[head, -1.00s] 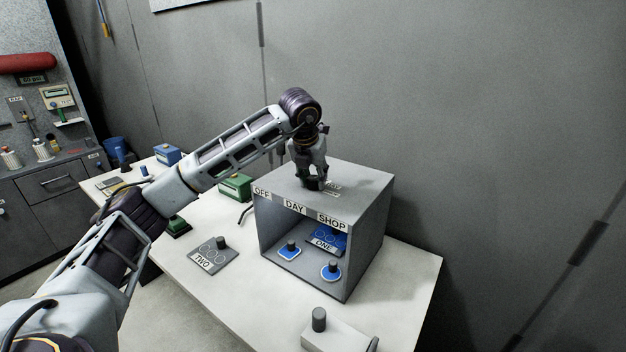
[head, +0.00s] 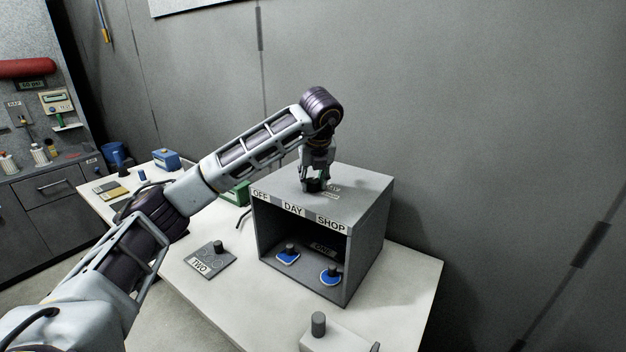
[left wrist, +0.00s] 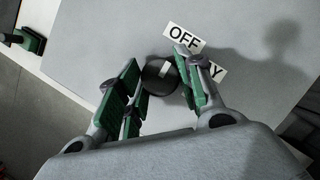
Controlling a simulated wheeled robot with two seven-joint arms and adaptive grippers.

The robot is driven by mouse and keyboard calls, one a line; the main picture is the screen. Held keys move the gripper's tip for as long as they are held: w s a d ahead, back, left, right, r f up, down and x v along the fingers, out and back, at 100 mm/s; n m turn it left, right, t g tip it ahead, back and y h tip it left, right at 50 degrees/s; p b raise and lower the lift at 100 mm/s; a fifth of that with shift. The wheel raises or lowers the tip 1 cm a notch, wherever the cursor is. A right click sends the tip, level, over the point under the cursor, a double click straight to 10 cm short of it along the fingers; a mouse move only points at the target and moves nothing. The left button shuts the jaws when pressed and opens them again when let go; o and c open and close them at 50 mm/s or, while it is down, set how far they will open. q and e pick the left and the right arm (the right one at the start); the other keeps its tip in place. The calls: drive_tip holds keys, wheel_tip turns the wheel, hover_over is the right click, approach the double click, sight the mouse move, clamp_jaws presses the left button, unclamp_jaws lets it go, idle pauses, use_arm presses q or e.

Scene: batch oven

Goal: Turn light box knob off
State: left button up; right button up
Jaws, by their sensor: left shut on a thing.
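The grey light box (head: 367,210) stands on the white table, its front edge labelled OFF, DAY and SHOP. Its open inside is dark. The dark round knob (left wrist: 156,82) is on the box top, with a white pointer mark directed towards the OFF label (left wrist: 185,38). A second label, partly hidden by a finger, ends in Y. My left gripper (head: 313,183) reaches down from above onto the knob. In the left wrist view its green-padded fingers (left wrist: 161,76) are shut on the knob, one on each side. My right gripper is not in view.
Two blue-based pieces with dark knobs (head: 330,275) and a ONE plate (head: 324,250) are inside the box. A grey TWO plate (head: 209,262) lies left of it. A pale block with a dark knob (head: 319,324) is in front. The wall is close behind.

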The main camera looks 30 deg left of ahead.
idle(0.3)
use_arm(q)
drive_tip(key=o, duration=1)
drive_tip(key=shift+o, duration=0.2)
drive_tip(key=v, duration=1.2)
idle(0.5)
drive_tip(key=shift+s+f, duration=0.1)
idle(0.4)
